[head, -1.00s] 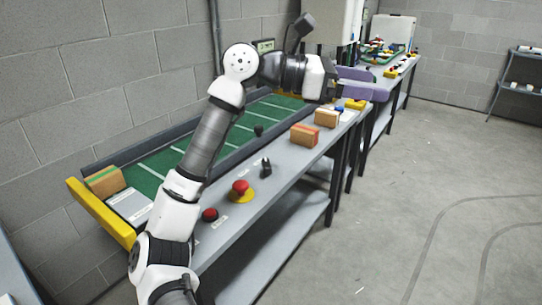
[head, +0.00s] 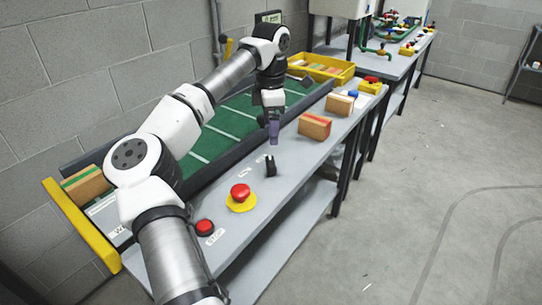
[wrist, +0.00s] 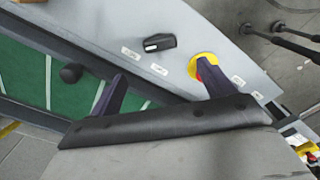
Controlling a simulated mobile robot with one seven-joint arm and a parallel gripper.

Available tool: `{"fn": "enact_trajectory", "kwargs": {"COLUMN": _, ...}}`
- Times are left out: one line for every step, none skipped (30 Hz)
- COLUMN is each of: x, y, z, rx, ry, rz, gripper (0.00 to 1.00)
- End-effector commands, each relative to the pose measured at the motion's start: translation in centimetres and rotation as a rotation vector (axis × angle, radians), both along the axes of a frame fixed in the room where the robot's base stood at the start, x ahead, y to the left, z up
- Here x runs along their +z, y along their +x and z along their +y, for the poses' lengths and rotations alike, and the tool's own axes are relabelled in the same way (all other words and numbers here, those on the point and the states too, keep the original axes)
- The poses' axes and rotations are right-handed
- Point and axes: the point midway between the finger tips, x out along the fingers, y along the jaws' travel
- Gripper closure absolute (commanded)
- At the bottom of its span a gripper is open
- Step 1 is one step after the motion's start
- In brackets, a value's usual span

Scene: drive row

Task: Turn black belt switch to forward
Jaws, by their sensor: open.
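The black belt switch (head: 270,166) stands on the grey table edge beside the green conveyor belt (head: 225,125), with white labels around it. In the wrist view the switch (wrist: 159,42) lies beyond the fingertips, clear of both, its handle lengthwise across the picture. My gripper (head: 274,130) points down behind the switch in the head view, apart from it. In the wrist view its purple fingers are spread wide with nothing between them; it is open (wrist: 160,84). The right finger partly covers the red and yellow stop button (wrist: 203,66).
A red button on a yellow base (head: 240,196) and a smaller red button (head: 204,228) are in front of the switch. Boxes (head: 314,126) stand behind it on the table. A black knob (wrist: 71,73) is by the belt. A yellow crate (head: 325,68) is at the belt's far end.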

Motion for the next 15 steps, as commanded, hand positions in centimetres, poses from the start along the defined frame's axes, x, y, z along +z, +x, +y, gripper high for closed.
{"fn": "enact_trajectory", "kwargs": {"x": -1.1, "y": -0.1, "z": 0.0, "rx": -0.001, "ry": -0.002, "rz": 0.005, "gripper": 0.18}}
{"fn": "enact_trajectory", "kwargs": {"x": -1.7, "y": 0.0, "z": 0.0, "rx": -0.001, "ry": -0.003, "rz": 0.004, "gripper": 0.18}}
{"fn": "enact_trajectory", "kwargs": {"x": -2.7, "y": -0.1, "z": -0.1, "rx": -0.002, "ry": -0.003, "rz": 0.004, "gripper": 0.18}}
{"fn": "enact_trajectory", "kwargs": {"x": -3.3, "y": -0.1, "z": -0.1, "rx": -0.003, "ry": -0.004, "rz": 0.004, "gripper": 0.18}}
{"fn": "enact_trajectory", "kwargs": {"x": -3.9, "y": -0.1, "z": 0.0, "rx": -0.002, "ry": -0.004, "rz": 0.004, "gripper": 0.18}}
{"fn": "enact_trajectory", "kwargs": {"x": -4.8, "y": -0.1, "z": 0.0, "rx": -0.002, "ry": -0.004, "rz": 0.003, "gripper": 0.18}}
{"fn": "enact_trajectory", "kwargs": {"x": -5.5, "y": -0.1, "z": -0.1, "rx": -0.002, "ry": -0.004, "rz": 0.003, "gripper": 0.18}}
{"fn": "enact_trajectory", "kwargs": {"x": -6.1, "y": -0.1, "z": -0.1, "rx": -0.002, "ry": -0.005, "rz": 0.004, "gripper": 0.18}}
{"fn": "enact_trajectory", "kwargs": {"x": -6.8, "y": -0.1, "z": -0.1, "rx": -0.001, "ry": -0.004, "rz": 0.003, "gripper": 0.18}}
{"fn": "enact_trajectory", "kwargs": {"x": -7.4, "y": -0.1, "z": -0.1, "rx": -0.001, "ry": -0.005, "rz": 0.003, "gripper": 0.18}}
{"fn": "enact_trajectory", "kwargs": {"x": -7.9, "y": -0.1, "z": -0.1, "rx": -0.002, "ry": -0.006, "rz": 0.003, "gripper": 0.18}}
{"fn": "enact_trajectory", "kwargs": {"x": -8.6, "y": -0.1, "z": -0.1, "rx": -0.002, "ry": -0.004, "rz": 0.002, "gripper": 0.18}}
{"fn": "enact_trajectory", "kwargs": {"x": -9.0, "y": -0.1, "z": -0.1, "rx": -0.001, "ry": -0.003, "rz": 0.002, "gripper": 0.18}}
{"fn": "enact_trajectory", "kwargs": {"x": -9.5, "y": -0.1, "z": -0.1, "rx": -0.001, "ry": -0.004, "rz": 0.003, "gripper": 0.18}}
{"fn": "enact_trajectory", "kwargs": {"x": -9.9, "y": -0.1, "z": -0.1, "rx": -0.001, "ry": -0.004, "rz": 0.002, "gripper": 0.18}}
